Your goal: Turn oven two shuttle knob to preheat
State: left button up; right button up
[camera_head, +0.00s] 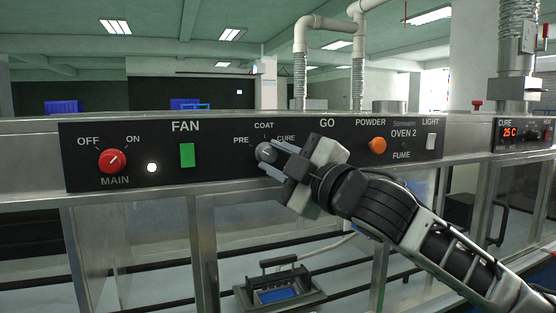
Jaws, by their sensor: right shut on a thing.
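The shuttle knob (265,152) is a small grey round knob on the black control panel (217,172). The labels PRE, COAT and CURE stand around it, and the panel reads OVEN 2 at its right. My right gripper (273,160) comes in from the right and is shut on the knob. Its fingers cover part of the knob and of the panel to its right. The knob's exact pointer direction is hard to tell. My left gripper is not in view.
On the same panel are a red MAIN knob (113,161), a green FAN switch (187,155), an orange POWDER knob (376,146) and a white LIGHT switch (431,141). A tray-like device with a handle (279,285) sits below. A CURE display (510,132) is at right.

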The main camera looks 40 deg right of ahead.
dwell(0.3)
jog(key=o, duration=1)
jog(key=shift+c, duration=0.2)
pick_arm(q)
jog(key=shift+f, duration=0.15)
pick_arm(e)
jog(key=shift+s, duration=0.15)
jog(key=shift+s+f+b, duration=0.2)
jog(key=shift+b, duration=0.15)
pick_arm(q)
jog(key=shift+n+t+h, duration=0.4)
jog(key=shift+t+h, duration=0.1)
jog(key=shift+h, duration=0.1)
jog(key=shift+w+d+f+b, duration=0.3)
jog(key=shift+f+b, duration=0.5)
jog(key=shift+b, duration=1.3)
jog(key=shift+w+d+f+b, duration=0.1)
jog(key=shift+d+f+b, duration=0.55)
jog(key=shift+b, duration=1.5)
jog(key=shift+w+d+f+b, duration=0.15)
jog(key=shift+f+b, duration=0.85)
jog(key=shift+b, duration=1.1)
pick_arm(e)
jog(key=v, duration=1.5)
jog(key=shift+s, duration=0.15)
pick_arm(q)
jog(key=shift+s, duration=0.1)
pick_arm(e)
jog(key=shift+r, duration=0.1)
